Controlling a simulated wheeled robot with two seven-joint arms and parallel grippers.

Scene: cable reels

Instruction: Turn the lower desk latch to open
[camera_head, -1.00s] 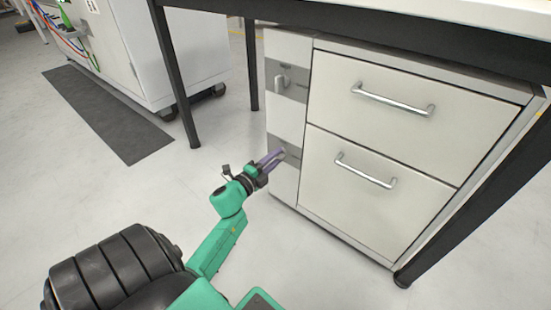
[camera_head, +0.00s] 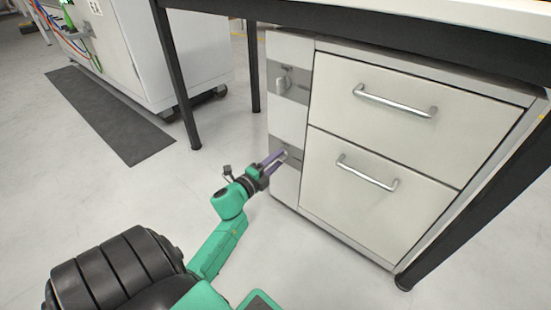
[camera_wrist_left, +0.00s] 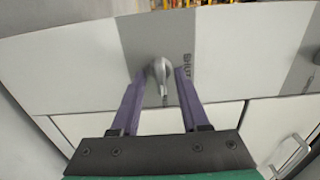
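The lower desk latch (camera_wrist_left: 161,72) is a small grey lever on a grey band of the cabinet's narrow left panel. In the left wrist view its lever points down the picture, beside dark lettering. My left gripper (camera_head: 284,153) is at this latch. In the left wrist view its two purple fingers (camera_wrist_left: 163,84) are open, one on each side of the lever, with a small gap visible on each side; contact cannot be told. In the head view the fingers mostly hide the lower latch. My right gripper is in no view.
The upper latch (camera_head: 283,84) sits higher on the same panel (camera_head: 287,122). Two drawers with bar handles (camera_head: 395,101) are to its right. Black desk legs (camera_head: 177,75) stand left and right, under the white desktop (camera_head: 470,12).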

